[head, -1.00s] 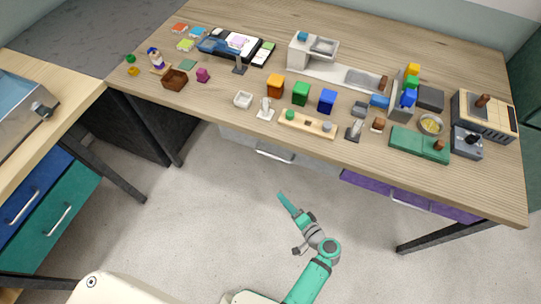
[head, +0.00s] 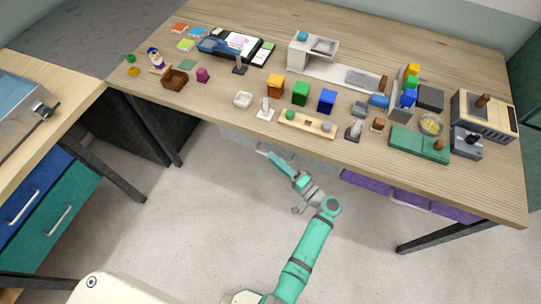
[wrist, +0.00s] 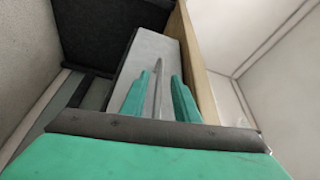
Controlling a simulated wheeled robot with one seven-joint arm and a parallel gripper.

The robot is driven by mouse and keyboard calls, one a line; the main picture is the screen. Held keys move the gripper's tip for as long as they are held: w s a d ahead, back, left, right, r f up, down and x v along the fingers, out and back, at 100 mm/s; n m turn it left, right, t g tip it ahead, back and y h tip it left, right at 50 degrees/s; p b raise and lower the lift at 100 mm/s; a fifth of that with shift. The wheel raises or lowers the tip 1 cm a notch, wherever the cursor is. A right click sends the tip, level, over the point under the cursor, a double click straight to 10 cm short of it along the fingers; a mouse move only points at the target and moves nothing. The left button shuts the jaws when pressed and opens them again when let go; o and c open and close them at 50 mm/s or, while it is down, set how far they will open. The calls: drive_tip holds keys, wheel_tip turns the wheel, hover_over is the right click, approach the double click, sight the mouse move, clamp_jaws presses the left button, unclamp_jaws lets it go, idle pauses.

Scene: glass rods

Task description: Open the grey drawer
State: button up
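The grey drawer (head: 232,137) hangs under the front edge of the long desk, left of the purple drawer. It looks shut. In the wrist view its pale grey front (wrist: 150,52) fills the middle. My gripper (head: 264,152) is at the drawer front, at its handle. In the wrist view the two green fingers of my gripper (wrist: 158,90) stand apart, and the thin grey handle (wrist: 157,95) shows between them. I cannot see the fingers pressing on it. In the head view the gripper and arm cover part of the handle and drawer.
A purple drawer (head: 400,196) is to the right under the same desk (head: 200,123). Blue (head: 35,185) and green (head: 60,215) drawers stand at the left. Dark desk legs (head: 112,168) flank the space. The floor in front is clear.

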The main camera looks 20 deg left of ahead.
drive_tip(key=shift+x, duration=1.45)
clamp_jaws()
drive_tip(key=shift+s+a, duration=0.1)
